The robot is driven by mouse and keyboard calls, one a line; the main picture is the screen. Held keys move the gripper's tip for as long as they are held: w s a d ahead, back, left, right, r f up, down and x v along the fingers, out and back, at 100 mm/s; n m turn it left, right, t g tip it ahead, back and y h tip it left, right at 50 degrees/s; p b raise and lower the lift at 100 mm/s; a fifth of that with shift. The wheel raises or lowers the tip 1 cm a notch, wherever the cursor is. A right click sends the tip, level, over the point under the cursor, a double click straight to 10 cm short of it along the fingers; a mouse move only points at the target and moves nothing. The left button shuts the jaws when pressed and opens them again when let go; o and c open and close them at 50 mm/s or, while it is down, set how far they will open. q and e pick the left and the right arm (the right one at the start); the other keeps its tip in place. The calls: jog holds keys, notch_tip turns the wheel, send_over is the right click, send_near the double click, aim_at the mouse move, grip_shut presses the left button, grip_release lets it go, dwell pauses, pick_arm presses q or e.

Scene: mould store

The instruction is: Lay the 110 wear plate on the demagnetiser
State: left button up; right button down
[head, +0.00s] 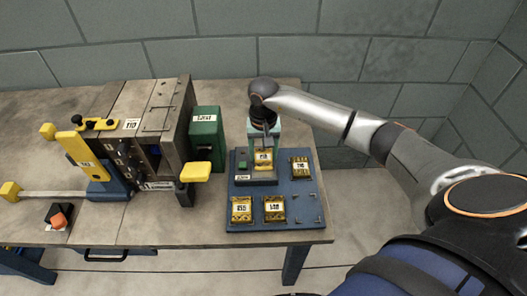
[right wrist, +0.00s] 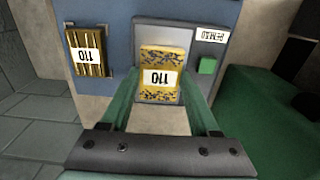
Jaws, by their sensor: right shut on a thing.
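A yellow plate with dark speckles and a 110 label (right wrist: 161,62) is between the green fingers of my right gripper (right wrist: 158,88). In the head view my right gripper (head: 264,146) points down with this plate (head: 263,160) at its tips. The gripper is shut on it. The plate is over the grey demagnetiser (head: 257,182), which has a green button and a DEMAG label. I cannot tell whether the plate touches its top. A second 110 plate (head: 300,167), with grooves, lies on the blue board to the right. My left gripper is not in view.
Two more yellow labelled plates, one at the front left (head: 241,209) and one beside it (head: 275,209), lie on the blue board (head: 290,190). A marked place at its front right is empty. A green box (head: 205,140) and a large mould with yellow handles (head: 160,120) stand left.

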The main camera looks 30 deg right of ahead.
aim_at(264, 158)
jog(key=shift+f+b, duration=0.2)
jog(key=shift+b, duration=0.1)
jog(key=shift+c, duration=2.1)
grip_release()
jog(key=shift+r+p, duration=0.25)
jog(key=shift+p, duration=0.05)
jog(key=shift+r, duration=0.3)
notch_tip(264, 158, up, 11)
jog(key=shift+r, duration=0.2)
jog(key=shift+s, duration=0.1)
